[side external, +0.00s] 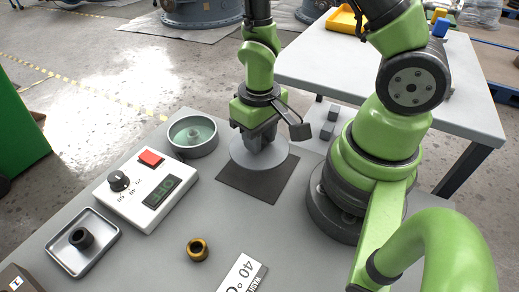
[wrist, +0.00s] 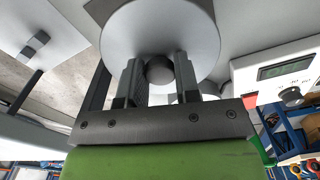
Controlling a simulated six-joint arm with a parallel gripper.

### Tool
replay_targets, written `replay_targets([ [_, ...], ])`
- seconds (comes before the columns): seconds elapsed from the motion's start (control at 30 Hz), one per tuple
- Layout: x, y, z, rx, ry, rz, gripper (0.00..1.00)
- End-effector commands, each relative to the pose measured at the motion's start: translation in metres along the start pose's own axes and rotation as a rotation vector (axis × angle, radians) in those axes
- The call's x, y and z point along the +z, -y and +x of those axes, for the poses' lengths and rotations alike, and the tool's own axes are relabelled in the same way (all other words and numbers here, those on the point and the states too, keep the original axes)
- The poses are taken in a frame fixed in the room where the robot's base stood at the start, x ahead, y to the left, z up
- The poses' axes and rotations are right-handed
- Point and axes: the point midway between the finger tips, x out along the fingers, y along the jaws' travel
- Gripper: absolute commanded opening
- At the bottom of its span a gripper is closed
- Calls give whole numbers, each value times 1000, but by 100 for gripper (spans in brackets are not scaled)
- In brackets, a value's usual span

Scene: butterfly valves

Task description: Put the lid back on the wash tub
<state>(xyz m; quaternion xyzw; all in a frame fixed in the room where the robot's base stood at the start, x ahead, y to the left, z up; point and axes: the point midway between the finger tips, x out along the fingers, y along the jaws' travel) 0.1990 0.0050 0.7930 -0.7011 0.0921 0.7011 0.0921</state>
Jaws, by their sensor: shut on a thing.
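The wash tub (side external: 204,150) is a round grey open tub holding greenish liquid, with a small object (side external: 193,135) in it. It stands on the bench, left of my gripper. The lid is a flat pale grey disc (side external: 280,163) with a dark round knob. My gripper (side external: 260,140) is shut on the lid's knob (wrist: 159,70), which shows between the two fingers in the wrist view, with the disc (wrist: 150,25) beyond. The lid is level over a dark square mat (side external: 255,192); I cannot tell for sure whether it touches the mat. The fingertips are partly hidden in the side view.
A white control box (side external: 147,190) with a dial, red button and display stands in front of the tub. A metal tray (side external: 62,255) holds a dark ring (side external: 81,238). Grey blocks (side external: 330,122) sit behind right.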

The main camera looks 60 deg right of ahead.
Motion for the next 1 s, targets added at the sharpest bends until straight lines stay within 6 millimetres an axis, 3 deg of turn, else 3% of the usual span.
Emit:
replay_targets([
  [0.2,-1,0,-29,-2,-6,0,6],
  [0.43,-14,4,-39,0,-2,-1,6],
  [0.8,-112,30,-29,2,0,-6,6],
  [1.0,-150,40,-27,1,1,-3,6],
])
